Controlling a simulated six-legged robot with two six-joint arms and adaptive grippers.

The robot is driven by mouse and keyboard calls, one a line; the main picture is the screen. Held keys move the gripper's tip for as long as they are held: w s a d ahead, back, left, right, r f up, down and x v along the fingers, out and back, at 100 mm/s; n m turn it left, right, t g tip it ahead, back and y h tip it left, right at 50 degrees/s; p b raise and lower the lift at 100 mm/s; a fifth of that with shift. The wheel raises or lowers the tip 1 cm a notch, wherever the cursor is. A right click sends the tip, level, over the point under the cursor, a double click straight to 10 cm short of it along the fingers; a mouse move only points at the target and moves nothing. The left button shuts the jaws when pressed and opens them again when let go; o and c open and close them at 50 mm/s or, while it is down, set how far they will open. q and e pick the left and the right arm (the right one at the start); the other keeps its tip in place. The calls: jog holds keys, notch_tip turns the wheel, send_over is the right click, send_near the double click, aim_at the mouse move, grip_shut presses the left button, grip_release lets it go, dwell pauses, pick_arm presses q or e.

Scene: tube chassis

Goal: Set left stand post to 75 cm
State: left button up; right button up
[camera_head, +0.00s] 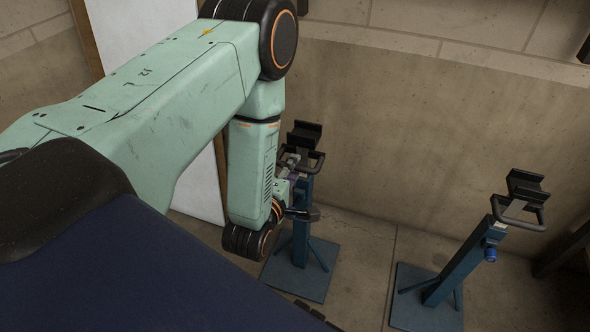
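The left stand (303,226) is a blue upright post on a square blue base plate, with a black cradle (304,134) and a handle loop (316,163) on top. My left arm comes in from the left and bends down beside this stand. My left gripper (293,190) is at the upper part of the post, just below the cradle and overlapping it in the picture. Its dark fingers are small and partly hidden by the wrist, so I cannot tell whether they are open or touching the post. The left stand's knob is not visible. My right gripper is not in view.
A second, similar stand (463,261) is at the right, with a black cradle (526,189) and a blue knob (491,254). A concrete wall (420,130) is behind both. A white panel (203,185) stands behind my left arm. Bare floor (372,247) lies between the stands.

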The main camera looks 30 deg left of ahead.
pick_arm(q)
jog(key=shift+x, duration=1.05)
grip_shut()
